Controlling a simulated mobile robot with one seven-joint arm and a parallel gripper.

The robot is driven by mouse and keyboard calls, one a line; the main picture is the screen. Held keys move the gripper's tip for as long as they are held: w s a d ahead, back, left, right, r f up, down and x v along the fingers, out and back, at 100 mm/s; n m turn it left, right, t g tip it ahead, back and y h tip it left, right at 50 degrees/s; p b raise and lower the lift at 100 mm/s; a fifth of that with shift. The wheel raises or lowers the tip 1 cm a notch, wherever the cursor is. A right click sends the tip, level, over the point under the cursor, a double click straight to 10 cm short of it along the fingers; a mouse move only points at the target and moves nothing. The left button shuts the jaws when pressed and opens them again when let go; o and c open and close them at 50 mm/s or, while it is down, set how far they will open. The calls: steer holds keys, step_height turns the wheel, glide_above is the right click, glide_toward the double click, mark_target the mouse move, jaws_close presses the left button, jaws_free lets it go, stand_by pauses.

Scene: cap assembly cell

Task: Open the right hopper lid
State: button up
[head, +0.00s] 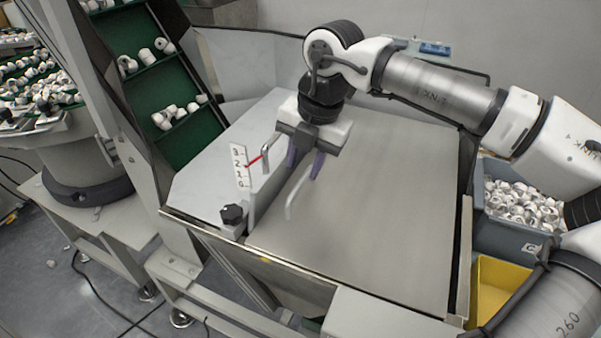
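The right hopper lid (390,200) is a large, flat, grey metal panel that looks closed. A pale bar handle (296,197) stands near its left edge. My gripper (302,179) is above that edge, pointing down, with its two purple fingers apart. The fingertips are close to the far end of the handle, and the right finger overlaps it in the picture. I cannot tell whether they touch. Nothing shows between the fingers.
The left lid (210,185) has its own handle (270,147), near a numbered scale (240,168) and a black knob (233,214). A grey bin of white caps (480,228) and a yellow bin (500,285) stand at right. A green cleated conveyor (190,135) rises behind left.

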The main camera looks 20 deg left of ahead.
mark_target(298, 186)
steer(key=f, duration=0.2)
steer(key=a+f, duration=0.1)
steer(key=f, duration=0.1)
steer(key=shift+f+p, duration=0.35)
steer(key=shift+f, duration=0.05)
jaws_close()
